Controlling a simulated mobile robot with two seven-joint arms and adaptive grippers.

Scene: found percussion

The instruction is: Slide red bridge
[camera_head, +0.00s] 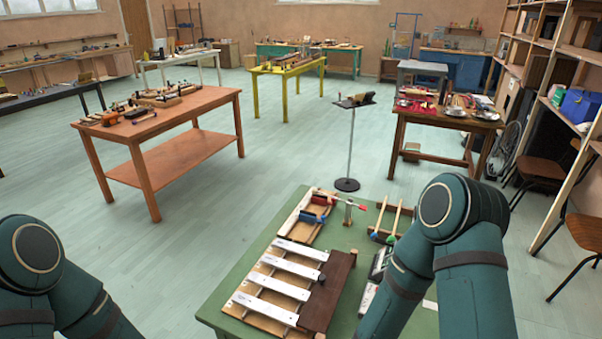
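A green table (236,285) stands in front of me at the bottom centre. On it is a wooden board with several pale metal bars (285,268), and a dark brown block (329,288) along its right side. Beyond the bars, a narrower wooden frame (300,213) carries a small red piece (311,217) and a blue piece (322,200), close together. Either could be part of a bridge; the red one is small and its shape is unclear. My left and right arms show at the lower corners, but both grippers are out of view.
My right arm hides the table's right part. A black stand (347,184) is behind. Open floor lies left.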

